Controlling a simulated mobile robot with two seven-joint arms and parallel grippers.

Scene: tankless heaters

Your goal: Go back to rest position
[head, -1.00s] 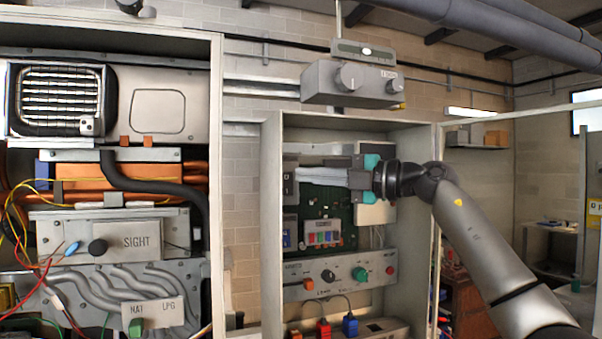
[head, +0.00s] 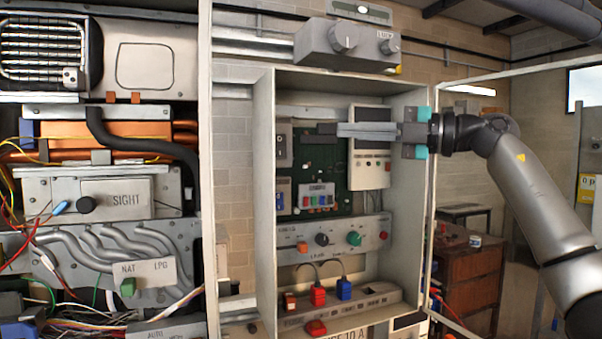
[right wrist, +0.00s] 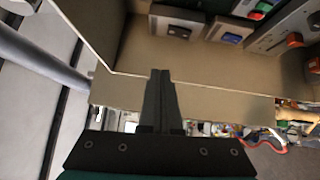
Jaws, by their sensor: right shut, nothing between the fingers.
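My right gripper (head: 345,130) reaches in from the right in the head view, with its fingers pointing left in front of the open control cabinet (head: 264,200). Its fingers are together and hold nothing. The fingers overlap the white panel with a display (head: 371,172) and the green circuit board (head: 333,183) in the picture. In the right wrist view the shut fingers (right wrist: 162,75) point toward the cabinet's pale edge wall (right wrist: 190,102). I cannot tell how far they are from it. My left gripper is not in view.
A heater unit (head: 207,120) with pipes and loose wires stands open at the left. A grey box with knobs (head: 350,46) is mounted above the cabinet. The cabinet's open door frame (head: 430,215) is close to my right wrist. A brown wooden cabinet (head: 470,285) stands behind at the right.

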